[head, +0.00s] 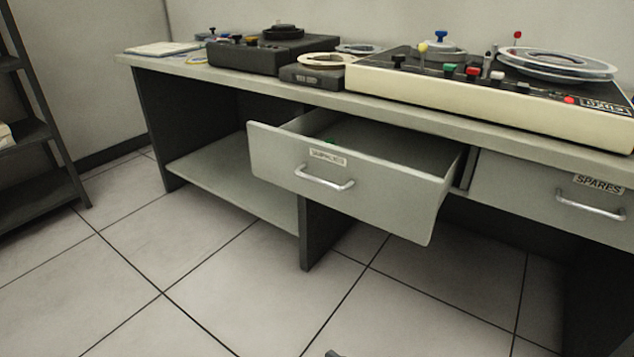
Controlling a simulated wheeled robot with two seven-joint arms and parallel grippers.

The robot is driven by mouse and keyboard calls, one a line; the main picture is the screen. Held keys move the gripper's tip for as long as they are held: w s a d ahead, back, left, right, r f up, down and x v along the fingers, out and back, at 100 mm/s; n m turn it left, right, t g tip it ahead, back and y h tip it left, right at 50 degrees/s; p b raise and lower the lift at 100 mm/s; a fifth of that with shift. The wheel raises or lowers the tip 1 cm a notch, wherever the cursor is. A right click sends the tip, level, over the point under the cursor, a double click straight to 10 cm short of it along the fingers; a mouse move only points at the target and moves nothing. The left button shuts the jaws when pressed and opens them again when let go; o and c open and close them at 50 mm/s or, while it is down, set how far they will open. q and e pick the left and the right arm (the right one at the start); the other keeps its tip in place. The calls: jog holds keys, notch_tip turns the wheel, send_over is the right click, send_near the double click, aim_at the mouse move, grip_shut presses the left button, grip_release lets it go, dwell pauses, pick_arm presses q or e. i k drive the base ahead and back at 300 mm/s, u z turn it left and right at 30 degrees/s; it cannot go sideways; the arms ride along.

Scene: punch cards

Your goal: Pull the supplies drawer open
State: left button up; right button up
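The supplies drawer (390,195) is grey-green, with a label (327,157) that seems to read "SUPPLIES" and a silver bar handle (325,179). It stands pulled out well past the desk front, and part of its inside shows. A small green thing (328,141) is just visible inside; most of the drawer's inside is hidden by its front. Nothing touches the handle. Neither of my grippers can be made out; only a small dark piece of something shows at the bottom edge.
The spares drawer (520,187) to the right is shut. Tape machines and reels, including a large cream console (420,100), stand on the desk top (190,70). A dark shelf rack (40,180) stands at the left. The tiled floor (215,270) in front is clear.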

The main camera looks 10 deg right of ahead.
aim_at(367, 177)
jog(key=z, duration=0.2)
jog(key=k, duration=0.4)
jog(key=u, duration=1.05)
jog(key=i, duration=1)
jog(key=z, duration=0.8)
